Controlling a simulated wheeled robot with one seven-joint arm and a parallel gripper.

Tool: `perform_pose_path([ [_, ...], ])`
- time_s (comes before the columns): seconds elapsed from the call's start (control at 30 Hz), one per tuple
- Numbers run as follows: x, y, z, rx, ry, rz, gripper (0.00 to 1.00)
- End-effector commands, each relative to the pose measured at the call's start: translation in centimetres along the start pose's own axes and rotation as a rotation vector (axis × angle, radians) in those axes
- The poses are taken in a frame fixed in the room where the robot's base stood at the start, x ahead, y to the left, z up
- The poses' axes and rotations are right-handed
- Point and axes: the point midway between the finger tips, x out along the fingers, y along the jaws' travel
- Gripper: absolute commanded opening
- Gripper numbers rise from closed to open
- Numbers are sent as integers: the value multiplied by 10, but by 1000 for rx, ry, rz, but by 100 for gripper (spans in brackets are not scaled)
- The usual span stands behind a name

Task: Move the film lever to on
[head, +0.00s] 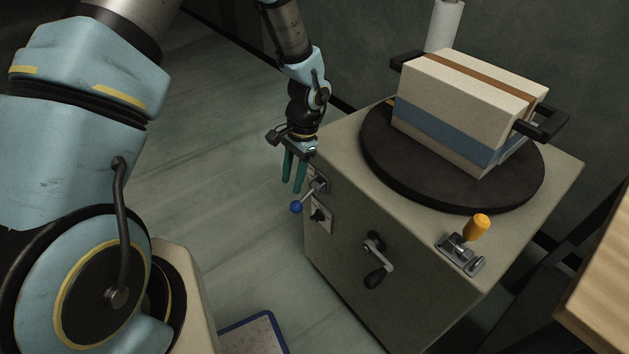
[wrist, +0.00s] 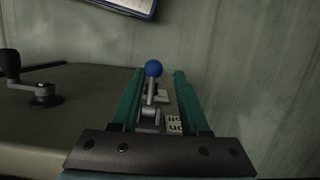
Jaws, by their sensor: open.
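A small lever with a blue ball knob (head: 296,207) and a grey shaft sits on the side of the cabinet, near its left corner. The lever sticks out from that face. My gripper (head: 293,187) is open, its teal fingers pointing down just above the knob. In the wrist view the blue knob (wrist: 153,68) shows between the two spread fingers of my gripper (wrist: 159,74), with a visible gap on each side. A pale plate with dark marks (wrist: 173,124) shows beside the lever base; I cannot read it surely.
The cabinet (head: 345,290) also bears a dark crank (head: 376,262), a switch plate (head: 320,216) below the lever, and a yellow-handled clamp (head: 475,228) on top. A strapped block (head: 440,105) stands on a round black turntable (head: 385,170).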

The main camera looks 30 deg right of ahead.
Motion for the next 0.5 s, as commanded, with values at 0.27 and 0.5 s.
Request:
perform_pose_path([
  [0.27, 13, 8, -10, 38, -9, -4, 45],
  [0.5, 26, 8, -10, 37, -9, -4, 45],
])
